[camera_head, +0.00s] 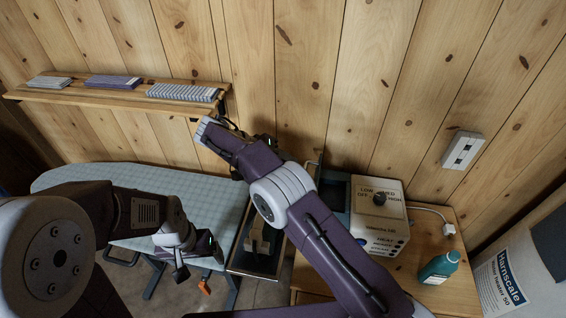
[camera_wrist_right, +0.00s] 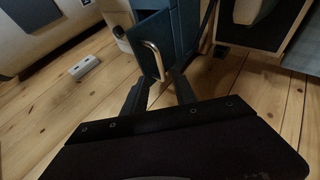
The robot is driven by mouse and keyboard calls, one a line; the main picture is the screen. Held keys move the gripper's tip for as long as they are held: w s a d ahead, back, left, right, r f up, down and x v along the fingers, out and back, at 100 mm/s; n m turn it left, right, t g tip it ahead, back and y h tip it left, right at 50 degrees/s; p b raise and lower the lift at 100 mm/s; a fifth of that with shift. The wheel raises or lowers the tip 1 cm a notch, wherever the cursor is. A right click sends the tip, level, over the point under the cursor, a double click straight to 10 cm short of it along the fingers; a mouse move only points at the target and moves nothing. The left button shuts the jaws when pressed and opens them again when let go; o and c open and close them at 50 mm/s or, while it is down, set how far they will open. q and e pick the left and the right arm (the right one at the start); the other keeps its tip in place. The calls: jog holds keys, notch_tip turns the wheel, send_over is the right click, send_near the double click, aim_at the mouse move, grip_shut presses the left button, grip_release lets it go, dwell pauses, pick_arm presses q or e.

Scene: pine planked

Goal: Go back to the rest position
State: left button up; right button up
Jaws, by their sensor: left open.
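My left gripper (camera_head: 198,262) is open, low over the front edge of the pale blue checked ironing board in the head view. Nothing shows between its fingers. My right arm (camera_head: 270,192) reaches from the lower right up to the middle, its wrist end close to the wall shelf. In the right wrist view my right gripper (camera_wrist_right: 160,96) has its two dark fingers apart. A bent metal handle (camera_wrist_right: 153,60) on a dark blue front shows just beyond them. I cannot tell how far the handle is from the fingertips.
The ironing board (camera_head: 100,178) stands at left. A wall shelf (camera_head: 120,95) holds several folded stacks. An open drawer (camera_head: 250,268) is beside my right arm. A white control box (camera_head: 385,235) and a teal bottle (camera_head: 439,267) stand on the wooden top. A wall socket (camera_head: 462,149) is at right.

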jog(key=shift+s+a+r, duration=0.15)
jog(key=shift+a+r, duration=0.35)
